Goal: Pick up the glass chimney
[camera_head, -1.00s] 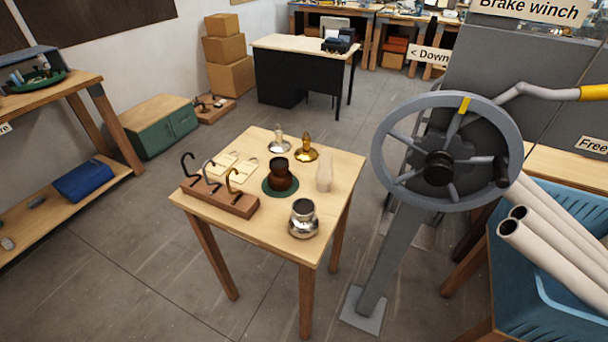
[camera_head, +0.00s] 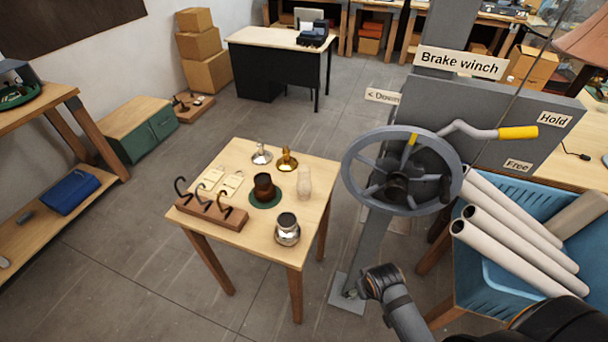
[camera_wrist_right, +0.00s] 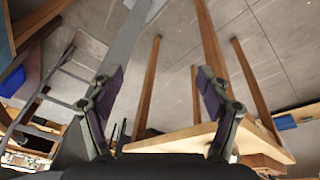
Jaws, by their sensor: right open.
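The glass chimney (camera_head: 304,184) is a pale, clear upright tube on the right side of the small wooden table (camera_head: 262,240). It stands apart from my grippers. My right gripper (camera_wrist_right: 160,78) is open and empty in the right wrist view, its two dark fingers spread apart with the table's legs and underside beyond them. In the head view my right arm comes in from the lower right, low beside the winch post; its fingers are hardly visible there. I do not see the chimney in the right wrist view. My left gripper is not in view.
On the table are a silver lamp base (camera_head: 287,230), a dark brown piece (camera_head: 264,186) on a green mat, a brass piece (camera_head: 287,158) and a hook rack (camera_head: 208,212). The winch wheel (camera_head: 402,171) and a blue crate of tubes (camera_head: 500,290) stand to the right.

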